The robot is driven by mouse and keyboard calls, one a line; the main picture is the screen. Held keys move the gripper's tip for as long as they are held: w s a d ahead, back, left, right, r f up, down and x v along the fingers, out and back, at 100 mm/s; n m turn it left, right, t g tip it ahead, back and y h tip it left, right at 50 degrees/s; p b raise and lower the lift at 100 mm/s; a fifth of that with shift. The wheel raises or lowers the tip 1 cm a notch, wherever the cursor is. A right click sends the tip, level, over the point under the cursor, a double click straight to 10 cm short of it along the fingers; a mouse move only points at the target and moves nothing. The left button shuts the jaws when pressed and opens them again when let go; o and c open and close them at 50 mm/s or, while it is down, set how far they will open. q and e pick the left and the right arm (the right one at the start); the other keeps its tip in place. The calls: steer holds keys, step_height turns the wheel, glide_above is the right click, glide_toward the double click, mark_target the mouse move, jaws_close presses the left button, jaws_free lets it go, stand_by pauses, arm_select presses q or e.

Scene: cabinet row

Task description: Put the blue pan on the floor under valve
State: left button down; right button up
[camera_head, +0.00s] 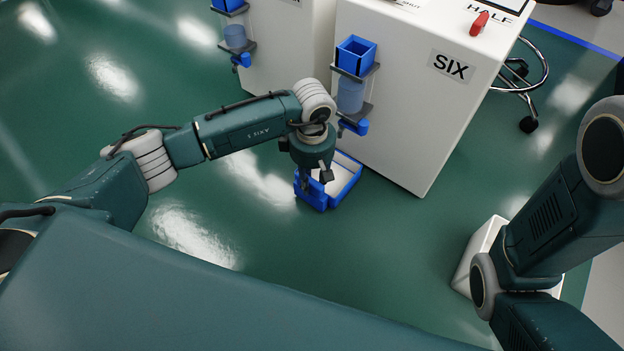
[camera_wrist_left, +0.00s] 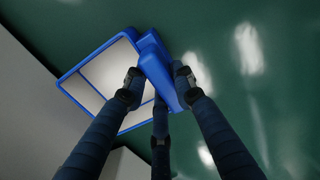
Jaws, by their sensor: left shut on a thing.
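The blue pan (camera_head: 345,174) has a blue rim and a pale inside. In the head view it is low beside the cabinet marked SIX, below and slightly left of the blue valve (camera_head: 355,127). I cannot tell whether it touches the floor. My left gripper (camera_head: 317,181) points down at the pan's near left end and hides part of it. In the left wrist view the fingers (camera_wrist_left: 161,82) are shut on the blue handle of the pan (camera_wrist_left: 108,76). My right arm shows at the right, but its gripper is out of view.
The white SIX cabinet (camera_head: 410,105) carries a blue open box (camera_head: 356,54) and a clear blue cylinder (camera_head: 350,95) above the valve. A second cabinet (camera_head: 288,45) stands to its left. A wheeled stool (camera_head: 525,75) is at the right. Green floor is clear at left.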

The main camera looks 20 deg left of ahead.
arm_select(q)
steer(key=shift+f+b, duration=0.4)
steer(key=shift+f, duration=0.15)
steer(key=shift+c, duration=0.8)
jaws_free()
steer(key=shift+r+p, duration=2.45)
steer(key=shift+r, duration=0.55)
